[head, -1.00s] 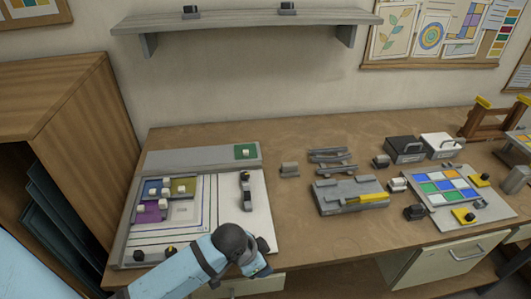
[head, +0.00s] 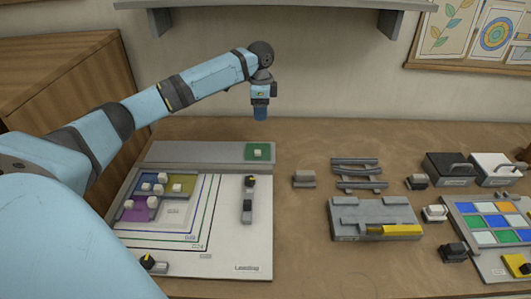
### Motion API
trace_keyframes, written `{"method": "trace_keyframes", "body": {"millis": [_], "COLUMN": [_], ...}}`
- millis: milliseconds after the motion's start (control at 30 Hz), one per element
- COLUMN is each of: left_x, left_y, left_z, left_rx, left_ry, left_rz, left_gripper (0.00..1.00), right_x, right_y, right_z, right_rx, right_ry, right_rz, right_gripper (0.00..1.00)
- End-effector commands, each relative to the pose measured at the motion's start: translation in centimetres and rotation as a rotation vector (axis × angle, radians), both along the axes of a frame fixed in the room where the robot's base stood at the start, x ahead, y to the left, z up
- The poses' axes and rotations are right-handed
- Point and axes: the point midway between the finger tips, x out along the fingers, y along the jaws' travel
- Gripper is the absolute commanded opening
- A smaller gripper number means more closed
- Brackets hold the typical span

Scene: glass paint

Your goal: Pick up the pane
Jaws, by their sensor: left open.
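My right gripper is out of view.
The white board (head: 225,258) carries printed nested outlines and dark knobbed clamps. To the right are a grey fixture (head: 375,218) with a yellow bar, grey racks (head: 357,172), a black case (head: 447,168) and a multicoloured panel (head: 495,222). A shelf (head: 285,4) hangs above.

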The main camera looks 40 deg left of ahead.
Motion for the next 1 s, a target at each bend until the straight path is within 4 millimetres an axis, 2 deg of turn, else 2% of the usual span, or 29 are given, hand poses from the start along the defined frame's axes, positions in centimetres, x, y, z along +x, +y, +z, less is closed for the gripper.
{"method": "trace_keyframes", "body": {"millis": [33,200,367,700,1000], "left_x": [0.0,0.0,0.0,0.0,-0.1], "left_y": [0.1,0.5,0.6,0.6,0.8], "left_z": [-2.2,-3.3,-4.4,-10.6,-13.1], "left_rx": [-0.002,-0.004,-0.004,-0.004,-0.004], "left_ry": [0.007,0.007,0.010,0.010,0.009], "left_rz": [-0.001,0.001,0.001,0.002,0.002], "left_gripper": [0.53,0.53,0.53,0.53,0.53], "right_x": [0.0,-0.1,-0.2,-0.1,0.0], "right_y": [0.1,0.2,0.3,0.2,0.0], "right_z": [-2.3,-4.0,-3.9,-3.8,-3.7], "right_rx": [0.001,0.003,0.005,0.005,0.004], "right_ry": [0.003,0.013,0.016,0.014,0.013], "right_rz": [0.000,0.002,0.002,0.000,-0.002], "right_gripper": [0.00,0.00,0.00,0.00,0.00]}}
